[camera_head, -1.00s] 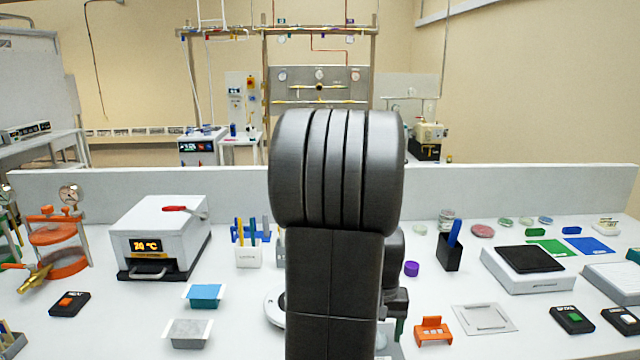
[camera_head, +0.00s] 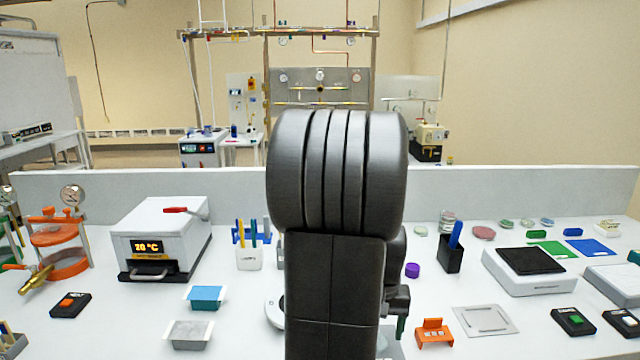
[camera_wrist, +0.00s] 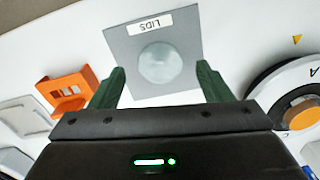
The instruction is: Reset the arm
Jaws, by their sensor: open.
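My gripper (camera_wrist: 160,88) shows in the wrist view with its two green fingers spread apart and nothing between them. Beyond the fingertips a grey square plate labelled LIDS (camera_wrist: 120,45) lies on the white bench, with a round translucent lid (camera_wrist: 160,64) on it. In the head view my dark arm stands upright in the middle and hides most of the gripper and the bench behind it.
An orange holder (camera_head: 434,333) stands right of my arm, with a grey plate (camera_head: 486,320) beside it. A round device with an orange knob (camera_wrist: 300,114) is close on the wrist view's right. A heater box (camera_head: 160,240), cups and a black-topped scale (camera_head: 530,272) stand around.

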